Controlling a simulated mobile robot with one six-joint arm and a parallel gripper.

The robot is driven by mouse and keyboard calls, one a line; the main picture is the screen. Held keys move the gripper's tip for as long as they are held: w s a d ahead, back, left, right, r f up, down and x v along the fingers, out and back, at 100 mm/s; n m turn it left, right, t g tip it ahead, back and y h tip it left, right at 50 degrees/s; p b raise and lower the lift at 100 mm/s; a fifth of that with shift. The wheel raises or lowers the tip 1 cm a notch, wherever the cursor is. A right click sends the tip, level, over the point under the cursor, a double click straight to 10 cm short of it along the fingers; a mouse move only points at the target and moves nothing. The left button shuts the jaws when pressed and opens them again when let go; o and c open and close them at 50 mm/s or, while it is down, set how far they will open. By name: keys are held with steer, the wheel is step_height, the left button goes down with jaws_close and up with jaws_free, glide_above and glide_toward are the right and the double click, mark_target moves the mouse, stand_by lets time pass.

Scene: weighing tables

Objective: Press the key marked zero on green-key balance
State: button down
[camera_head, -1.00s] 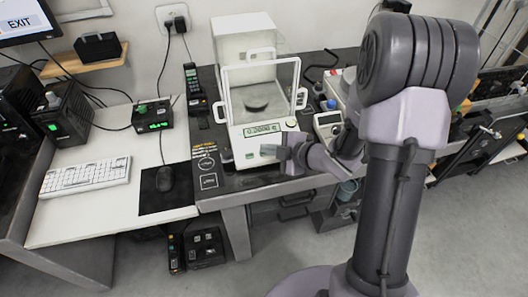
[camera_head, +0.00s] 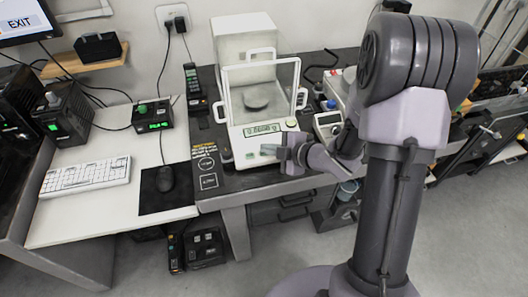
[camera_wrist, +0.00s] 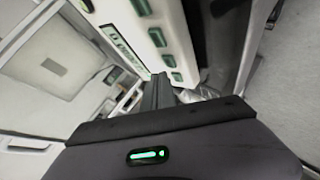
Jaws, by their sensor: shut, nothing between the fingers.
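The green-key balance (camera_head: 246,148) is a white weighing balance with a glass draft shield and a lit green display (camera_head: 263,129). In the wrist view its white front panel (camera_wrist: 152,22) shows a row of several green keys (camera_wrist: 157,37); their markings are too small to read. My gripper (camera_head: 281,153) is shut and empty at the front panel, near its right side in the head view. In the wrist view the closed fingers (camera_wrist: 158,92) reach toward the end of the key row. I cannot tell whether the fingertips touch a key.
A smaller instrument (camera_head: 328,125) stands to the right of the balance. A handset (camera_head: 192,82) stands at its left. On the white desk are a keyboard (camera_head: 85,173), a mouse (camera_head: 165,179) and a small black box with a green display (camera_head: 152,116).

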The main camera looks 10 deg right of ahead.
steer(key=shift+w+f+b, duration=0.1)
steer(key=shift+f+b, duration=0.3)
steer(key=shift+b, duration=0.05)
steer(key=shift+w+f+b, duration=0.1)
steer(key=shift+f+b, duration=0.25)
stand_by(0.4)
steer(key=shift+r, duration=0.1)
steer(key=shift+s+r+p, duration=0.2)
steer(key=shift+r+p, duration=0.35)
steer(key=shift+r, duration=0.15)
steer(key=shift+s+r+p, duration=0.25)
steer(key=shift+r+p, duration=0.35)
steer(key=shift+r, duration=0.2)
steer(key=shift+s+r+p, duration=0.25)
steer(key=shift+r+p, duration=0.35)
steer(key=shift+r, duration=0.15)
steer(key=shift+s+r+p, duration=0.25)
steer(key=shift+r+p, duration=0.35)
steer(key=shift+r, duration=0.2)
